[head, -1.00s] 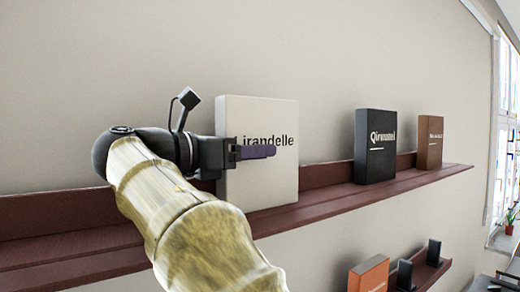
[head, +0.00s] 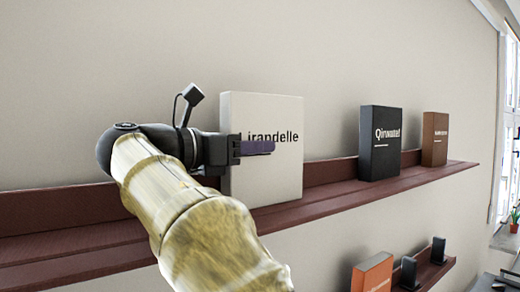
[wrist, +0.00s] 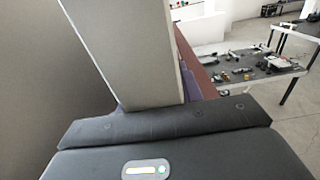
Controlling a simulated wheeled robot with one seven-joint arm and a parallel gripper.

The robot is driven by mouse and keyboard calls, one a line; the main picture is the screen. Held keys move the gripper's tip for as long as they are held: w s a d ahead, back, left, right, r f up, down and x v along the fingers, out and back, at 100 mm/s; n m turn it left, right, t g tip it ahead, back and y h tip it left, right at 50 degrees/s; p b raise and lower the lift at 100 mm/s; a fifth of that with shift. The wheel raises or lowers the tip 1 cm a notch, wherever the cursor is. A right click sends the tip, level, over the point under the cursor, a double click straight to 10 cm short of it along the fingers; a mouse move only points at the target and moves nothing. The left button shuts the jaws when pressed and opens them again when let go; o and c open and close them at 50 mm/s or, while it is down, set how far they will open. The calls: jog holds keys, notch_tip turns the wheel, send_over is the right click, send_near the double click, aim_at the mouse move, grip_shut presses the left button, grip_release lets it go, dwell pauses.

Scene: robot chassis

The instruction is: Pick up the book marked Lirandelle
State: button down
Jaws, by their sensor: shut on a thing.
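The white book marked Lirandelle (head: 268,175) stands upright at the dark red wall shelf (head: 335,194), its first letter hidden by my gripper. My gripper (head: 257,147) is at the book's left side, with one purple finger across its front cover. In the wrist view the book (wrist: 125,45) rises from between the purple fingers of my gripper (wrist: 150,98), which is shut on it. Whether the book's bottom touches the shelf is hard to tell.
A black book (head: 380,143) and a brown book (head: 435,138) stand to the right on the same shelf. A lower shelf (head: 432,272) holds an orange book (head: 372,274) and small black items. The wall is close behind. Tables (wrist: 250,65) show far off in the wrist view.

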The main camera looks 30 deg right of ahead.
jog(key=shift+r, duration=0.15)
jog(key=shift+r, duration=4.85)
